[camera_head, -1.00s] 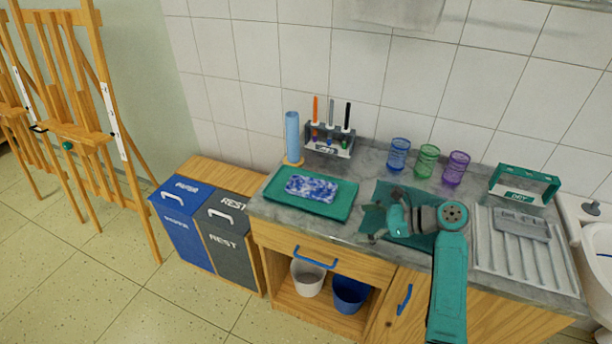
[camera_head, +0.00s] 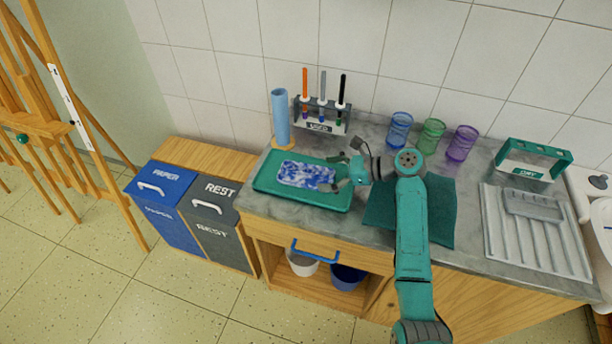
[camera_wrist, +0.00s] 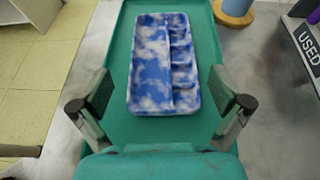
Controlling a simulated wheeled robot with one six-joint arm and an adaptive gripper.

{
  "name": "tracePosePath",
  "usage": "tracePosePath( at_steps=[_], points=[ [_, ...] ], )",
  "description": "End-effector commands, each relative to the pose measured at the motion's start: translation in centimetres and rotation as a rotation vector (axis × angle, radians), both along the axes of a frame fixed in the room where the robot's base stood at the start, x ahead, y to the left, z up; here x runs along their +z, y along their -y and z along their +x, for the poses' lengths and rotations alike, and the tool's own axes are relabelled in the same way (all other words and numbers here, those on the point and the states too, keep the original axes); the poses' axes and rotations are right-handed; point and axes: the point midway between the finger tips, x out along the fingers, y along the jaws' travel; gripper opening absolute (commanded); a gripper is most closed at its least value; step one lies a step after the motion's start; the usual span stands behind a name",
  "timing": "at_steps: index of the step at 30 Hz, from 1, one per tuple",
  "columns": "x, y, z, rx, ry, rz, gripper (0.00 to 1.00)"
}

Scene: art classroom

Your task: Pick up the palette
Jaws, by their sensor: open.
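The palette (camera_head: 306,175) is a blue and white mottled rectangle with compartments along one side. It lies flat on the green tray (camera_head: 266,185) on the counter. In the wrist view the palette (camera_wrist: 163,62) lies ahead of and between my open fingers, with the green tray (camera_wrist: 118,125) under it. My gripper (camera_head: 342,172) is at the right end of the tray, close to the palette's right end. In the wrist view my gripper (camera_wrist: 160,105) is open and empty, its fingers spread wider than the palette. I cannot tell the exact height above it.
Behind the tray stand a blue paper roll (camera_head: 281,117) and a USED brush rack (camera_head: 321,118). Several cups, including a green one (camera_head: 431,136), stand behind the teal mat (camera_head: 440,205). A drying rack (camera_head: 535,235) and DRY holder (camera_head: 533,160) are at right.

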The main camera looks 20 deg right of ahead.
Motion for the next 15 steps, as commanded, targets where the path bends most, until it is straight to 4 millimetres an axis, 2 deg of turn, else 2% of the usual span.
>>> tracePosePath(
  at_steps=[5,15],
  points=[
    [-0.5,-0.8,0.6,0.001,0.000,0.000,1.00],
    [-2.2,-3.9,2.9,0.001,-0.001,-0.001,1.00]
  ],
)
